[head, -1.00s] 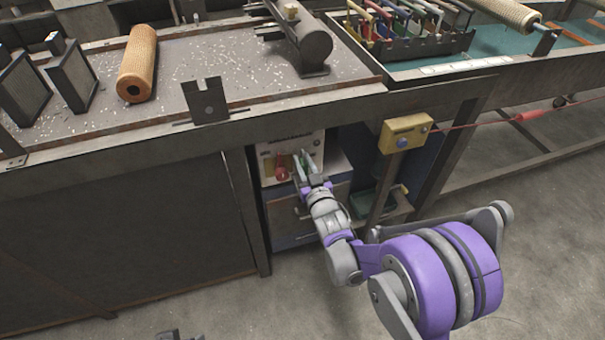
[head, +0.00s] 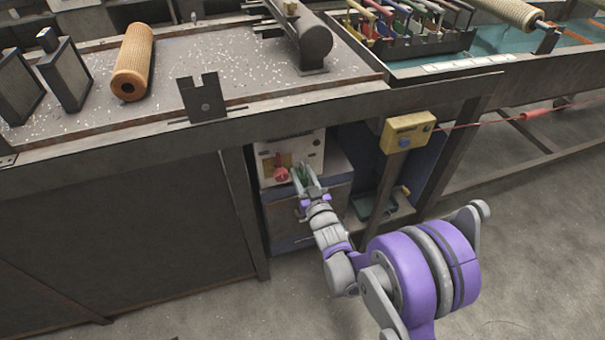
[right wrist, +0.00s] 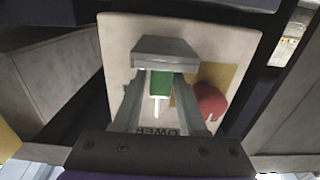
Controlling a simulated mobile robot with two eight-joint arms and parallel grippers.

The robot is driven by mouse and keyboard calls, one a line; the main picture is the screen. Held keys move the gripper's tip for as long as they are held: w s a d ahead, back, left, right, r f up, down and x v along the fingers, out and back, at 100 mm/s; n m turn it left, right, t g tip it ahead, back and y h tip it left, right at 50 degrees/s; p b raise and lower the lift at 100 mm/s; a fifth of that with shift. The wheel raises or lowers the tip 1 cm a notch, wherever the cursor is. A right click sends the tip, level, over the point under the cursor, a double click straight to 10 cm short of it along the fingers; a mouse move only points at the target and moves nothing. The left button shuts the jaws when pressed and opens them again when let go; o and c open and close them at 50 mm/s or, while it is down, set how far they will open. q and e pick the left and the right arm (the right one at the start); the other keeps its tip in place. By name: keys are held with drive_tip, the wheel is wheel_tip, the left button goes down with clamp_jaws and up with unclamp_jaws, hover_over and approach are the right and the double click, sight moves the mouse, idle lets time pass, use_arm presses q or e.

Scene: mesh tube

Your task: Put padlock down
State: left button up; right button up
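The padlock (right wrist: 160,83) has a green body and a thin pale shackle, seen between the fingers of my right gripper (right wrist: 163,60) in the right wrist view. The gripper appears shut on it. In the head view the padlock (head: 303,175) is a small green patch between the fingertips of my right gripper (head: 304,171). It is in front of the pale control panel (head: 313,146), close to the red knob (head: 281,174). I cannot tell whether the padlock touches anything else. My left gripper is not in view.
The knob (right wrist: 210,101) sits on a yellow plate (right wrist: 222,76). The bench edge (head: 300,113) overhangs the panel. A yellow box (head: 407,131) on a post stands to the right. A grey cabinet (head: 322,198) is below the panel. The floor (head: 520,240) at right is clear.

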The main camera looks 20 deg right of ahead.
drive_tip(key=shift+o, duration=0.8)
drive_tip(key=shift+r, duration=0.2)
drive_tip(key=shift+s+r+p, duration=0.15)
drive_tip(key=shift+s+p, duration=0.15)
drive_tip(key=shift+p, duration=0.05)
drive_tip(key=s+f+g, duration=0.2)
drive_tip(key=s+g, duration=1.1)
drive_tip(key=s, duration=2.3)
drive_tip(key=shift+s+d+g+h, duration=0.15)
drive_tip(key=shift+g+h, duration=0.15)
